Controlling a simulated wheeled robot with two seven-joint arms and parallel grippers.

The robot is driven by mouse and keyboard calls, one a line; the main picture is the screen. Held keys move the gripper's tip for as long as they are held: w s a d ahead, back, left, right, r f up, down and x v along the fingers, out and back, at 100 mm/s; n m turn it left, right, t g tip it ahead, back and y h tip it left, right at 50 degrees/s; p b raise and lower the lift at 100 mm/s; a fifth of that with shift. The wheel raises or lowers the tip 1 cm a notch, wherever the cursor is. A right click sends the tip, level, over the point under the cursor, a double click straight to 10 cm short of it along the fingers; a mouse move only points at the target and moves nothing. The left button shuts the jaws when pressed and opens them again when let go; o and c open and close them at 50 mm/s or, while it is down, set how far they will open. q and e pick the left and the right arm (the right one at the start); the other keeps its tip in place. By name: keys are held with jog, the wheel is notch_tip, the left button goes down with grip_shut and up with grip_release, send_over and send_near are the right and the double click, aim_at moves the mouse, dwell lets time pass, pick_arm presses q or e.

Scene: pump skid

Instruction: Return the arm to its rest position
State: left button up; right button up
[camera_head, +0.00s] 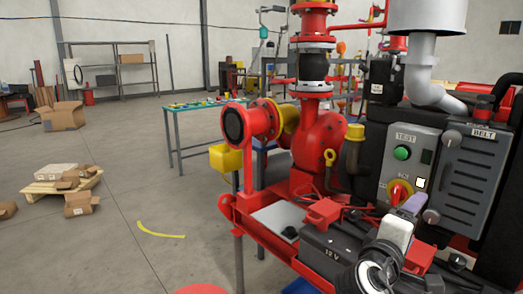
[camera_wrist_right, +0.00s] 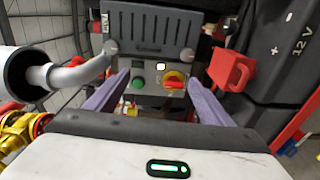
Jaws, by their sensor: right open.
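My right gripper (camera_head: 413,203) is in front of the grey control panel (camera_head: 421,142) at the lower right of the head view. Its two purple fingers stand wide apart with nothing between them in the right wrist view (camera_wrist_right: 158,82). Between and beyond the fingers, that view shows the panel's green button (camera_wrist_right: 138,82) and its red-and-yellow rotary switch (camera_wrist_right: 174,80). In the head view the gripper sits just below right of the switch (camera_head: 399,192); I cannot tell the exact gap. My left gripper is not in view.
The red pump (camera_head: 320,140) and its pipes stand left of the panel. A grey exhaust pipe (camera_head: 422,75) rises above.

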jog(key=s+a+f+y, duration=0.2)
jog(key=a+f+y, duration=0.1)
jog(key=f, duration=0.6)
jog(key=s+a+f+n+g+y, duration=0.1)
jog(key=a+f+y, duration=0.15)
jog(key=f, duration=0.55)
jog(key=s+a+f+y, duration=0.2)
jog(key=f+y, duration=0.1)
jog(key=f, duration=0.6)
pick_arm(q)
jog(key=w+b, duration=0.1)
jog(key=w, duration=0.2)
pick_arm(e)
jog(key=s+a+f+m+g+y, duration=0.1)
jog(key=s+a+f+m+y, duration=0.2)
jog(key=s+f, duration=0.4)
jog(key=s+a+f+m+g+y, duration=0.1)
jog(key=s+a+f+m+y, duration=0.2)
jog(key=s+f, duration=0.4)
jog(key=s+a+m, duration=0.1)
jog(key=s+a, duration=0.1)
jog(key=s, duration=0.6)
jog(key=shift+a+f+y, duration=0.15)
jog(key=shift+f+y, duration=0.1)
jog(key=shift+y, duration=0.1)
